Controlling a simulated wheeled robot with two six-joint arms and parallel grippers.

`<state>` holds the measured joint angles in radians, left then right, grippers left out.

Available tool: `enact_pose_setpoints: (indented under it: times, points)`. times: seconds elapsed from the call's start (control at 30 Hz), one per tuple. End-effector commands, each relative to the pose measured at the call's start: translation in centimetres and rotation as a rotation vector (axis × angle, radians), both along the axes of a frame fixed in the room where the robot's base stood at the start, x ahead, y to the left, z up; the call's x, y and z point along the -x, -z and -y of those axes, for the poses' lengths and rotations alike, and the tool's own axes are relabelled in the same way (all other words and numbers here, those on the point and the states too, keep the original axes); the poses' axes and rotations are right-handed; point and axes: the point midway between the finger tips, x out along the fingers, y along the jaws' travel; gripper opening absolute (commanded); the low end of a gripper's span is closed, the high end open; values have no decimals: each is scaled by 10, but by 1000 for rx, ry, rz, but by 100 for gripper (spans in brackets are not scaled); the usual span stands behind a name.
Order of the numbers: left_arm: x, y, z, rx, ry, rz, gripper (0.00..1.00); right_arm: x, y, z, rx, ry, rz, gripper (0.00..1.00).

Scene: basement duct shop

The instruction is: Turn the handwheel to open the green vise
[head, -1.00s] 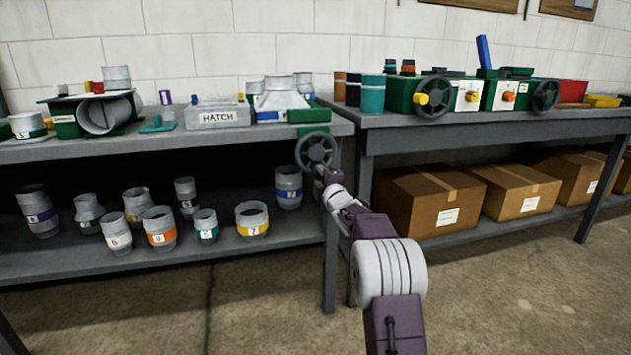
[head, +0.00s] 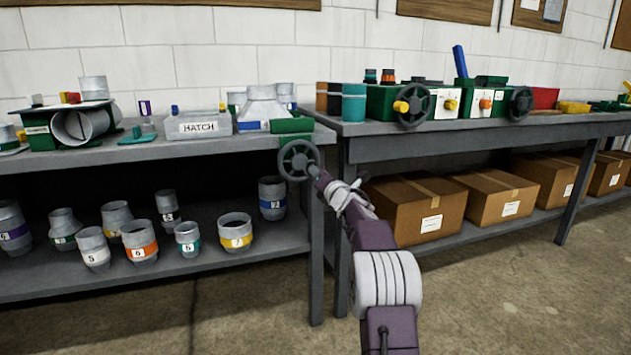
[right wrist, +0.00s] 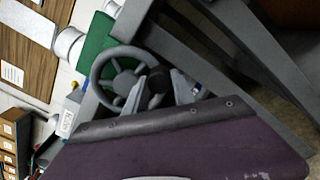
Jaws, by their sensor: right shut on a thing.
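The green vise (head: 292,126) sits at the right front corner of the left bench. Its grey spoked handwheel (head: 285,175) hangs at the bench's front edge. My right gripper (head: 314,172) reaches up from the lower right and is shut on the wheel at its right side. In the right wrist view, the handwheel (right wrist: 97,78) lies in front of the green vise body (right wrist: 97,47). The two fingers of my right gripper (right wrist: 160,90) are at the wheel's rim, one on each side of a dark part. My left gripper is in neither view.
A HATCH box (head: 198,127) and duct fittings stand on the left bench (head: 150,154), left of the vise. Several numbered collars fill its lower shelf. The right bench (head: 470,136) holds green machines; cardboard boxes (head: 415,205) lie beneath. The floor (head: 500,290) in front is clear.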

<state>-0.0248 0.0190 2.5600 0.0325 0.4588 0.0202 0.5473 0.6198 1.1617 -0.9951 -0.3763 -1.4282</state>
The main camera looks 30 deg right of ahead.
Motion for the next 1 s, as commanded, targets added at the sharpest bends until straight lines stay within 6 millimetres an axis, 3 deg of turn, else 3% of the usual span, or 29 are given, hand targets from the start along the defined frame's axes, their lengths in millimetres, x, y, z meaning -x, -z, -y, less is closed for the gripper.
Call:
enact_pose_setpoints:
  times: [0.5,1.0]
  points:
    - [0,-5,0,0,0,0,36,2,-24,10,419,1,-102,0]
    - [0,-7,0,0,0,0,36,3,-34,11,586,1,-141,0]
